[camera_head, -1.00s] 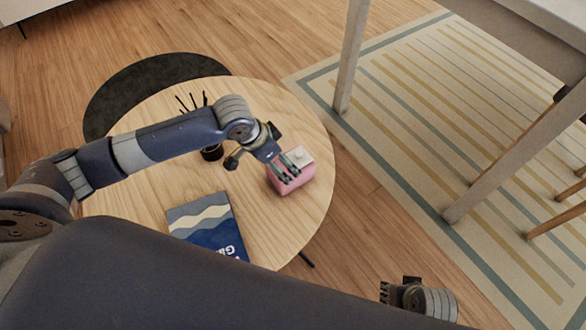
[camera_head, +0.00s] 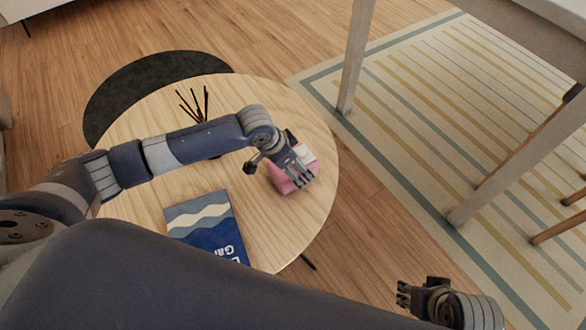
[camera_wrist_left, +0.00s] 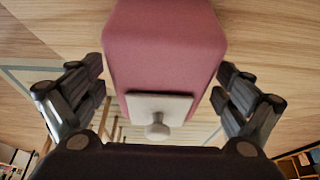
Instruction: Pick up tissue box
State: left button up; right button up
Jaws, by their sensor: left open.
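The pink tissue box (camera_head: 284,181) stands on the round wooden table near its right edge. In the left wrist view the box (camera_wrist_left: 163,50) has a pale plate with a small knob on its face and lies between the spread fingers. My left gripper (camera_head: 301,171) is over the box in the head view, its fingers partly hiding it. In the left wrist view the left gripper (camera_wrist_left: 157,100) is open, with a gap on each side of the box. My right gripper (camera_head: 408,296) is at the lower right, away from the table; its jaw opening is unclear.
A blue book (camera_head: 208,228) lies on the wooden table (camera_head: 150,195), left of the box. A holder with dark reed sticks (camera_head: 196,106) stands behind my left arm. A dark round surface (camera_head: 140,84) is beyond. A pale table leg (camera_head: 352,60) stands on the striped rug.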

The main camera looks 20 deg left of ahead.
pick_arm(q)
jog(key=c, duration=1.4)
jog(key=shift+r, duration=0.1)
